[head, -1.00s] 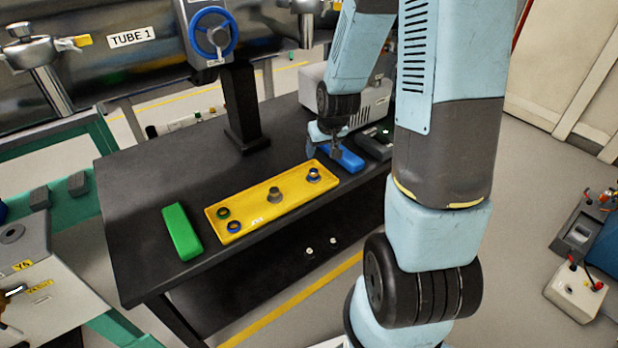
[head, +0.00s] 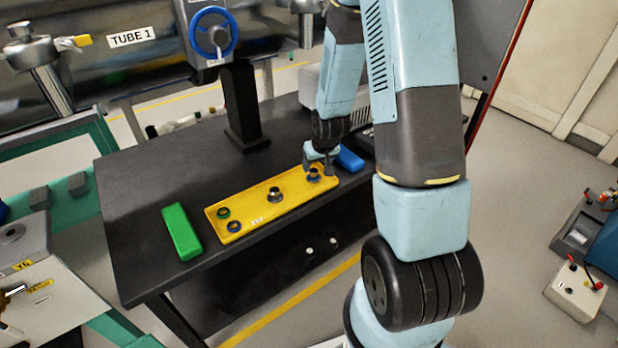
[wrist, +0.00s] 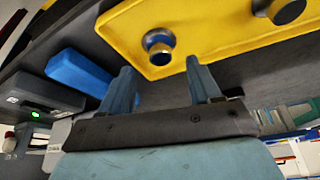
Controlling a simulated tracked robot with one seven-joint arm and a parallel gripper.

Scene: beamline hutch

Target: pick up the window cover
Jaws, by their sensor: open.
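A yellow tray (head: 255,205) lies on the dark bench and holds several small round pieces. Nothing visible marks which one is the window cover. A blue-ringed round piece (head: 314,174) sits at the tray's right end; it shows in the wrist view (wrist: 158,46) with a metallic body. A grey round piece (head: 274,194) stands mid-tray. A green ring (head: 223,212) and a blue ring (head: 234,226) lie at the left end. My gripper (head: 319,171) is open and empty at the tray's right end, close to the blue-ringed piece, with its fingers (wrist: 161,68) pointing towards it.
A green block (head: 182,231) lies left of the tray and a blue block (head: 349,158) lies to its right. A black post (head: 243,105) stands behind. A dark box with a green light (wrist: 36,108) is beyond the blue block.

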